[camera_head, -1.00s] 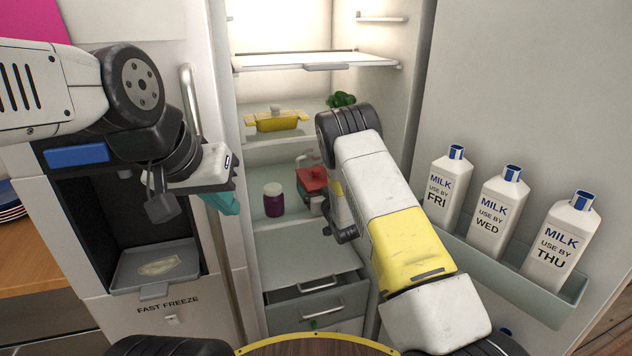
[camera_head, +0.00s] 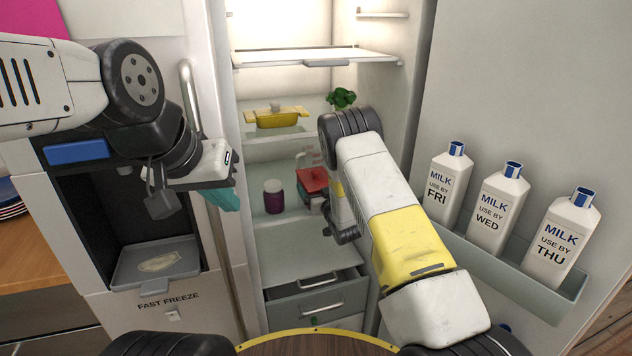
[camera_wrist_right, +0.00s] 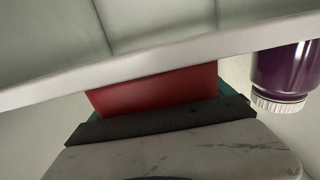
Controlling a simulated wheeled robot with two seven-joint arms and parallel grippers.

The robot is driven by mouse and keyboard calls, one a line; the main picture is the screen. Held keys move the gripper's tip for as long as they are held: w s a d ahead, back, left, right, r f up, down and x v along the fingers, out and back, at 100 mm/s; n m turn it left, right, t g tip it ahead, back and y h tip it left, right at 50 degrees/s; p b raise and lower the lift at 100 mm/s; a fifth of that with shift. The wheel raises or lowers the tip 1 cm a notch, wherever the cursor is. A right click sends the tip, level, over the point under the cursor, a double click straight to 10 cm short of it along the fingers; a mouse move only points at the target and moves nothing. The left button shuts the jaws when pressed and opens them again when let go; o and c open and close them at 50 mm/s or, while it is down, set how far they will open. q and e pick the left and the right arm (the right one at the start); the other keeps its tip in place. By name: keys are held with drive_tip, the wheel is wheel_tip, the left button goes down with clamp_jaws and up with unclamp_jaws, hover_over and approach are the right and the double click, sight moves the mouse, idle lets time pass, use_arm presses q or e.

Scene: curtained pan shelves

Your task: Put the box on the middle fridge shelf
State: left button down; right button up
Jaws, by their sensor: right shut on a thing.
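A red box (camera_head: 313,181) is in the open fridge, just right of a purple jar, partly hidden by my right arm. In the right wrist view the red box (camera_wrist_right: 160,92) is held by my right gripper (camera_wrist_right: 165,112), with teal finger edges at its sides. A pale shelf edge (camera_wrist_right: 150,65) crosses in front of part of the box. I cannot tell whether the box touches a shelf. In the head view my right gripper is mostly hidden behind its arm. My left gripper (camera_head: 222,198) is outside the fridge, by the freezer door; its jaw opening is unclear.
The purple jar (camera_head: 274,197) stands close to the box. A yellow pot (camera_head: 278,119) and a green plant (camera_head: 342,98) are higher up. The upper shelf (camera_head: 315,60) is empty. Milk cartons (camera_head: 497,206) stand in the door rack at the right. A drawer (camera_head: 318,290) sits low down.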

drive_tip(key=o, duration=1.8)
drive_tip(key=shift+s+d+f, duration=0.1)
drive_tip(key=shift+s+f, duration=0.1)
drive_tip(key=shift+s, duration=0.05)
drive_tip(key=v, duration=0.7)
drive_tip(key=shift+s+r, duration=0.1)
drive_tip(key=shift+r, duration=0.1)
drive_tip(key=shift+s, duration=0.1)
drive_tip(key=shift+v, duration=0.8)
drive_tip(key=shift+c, duration=0.3)
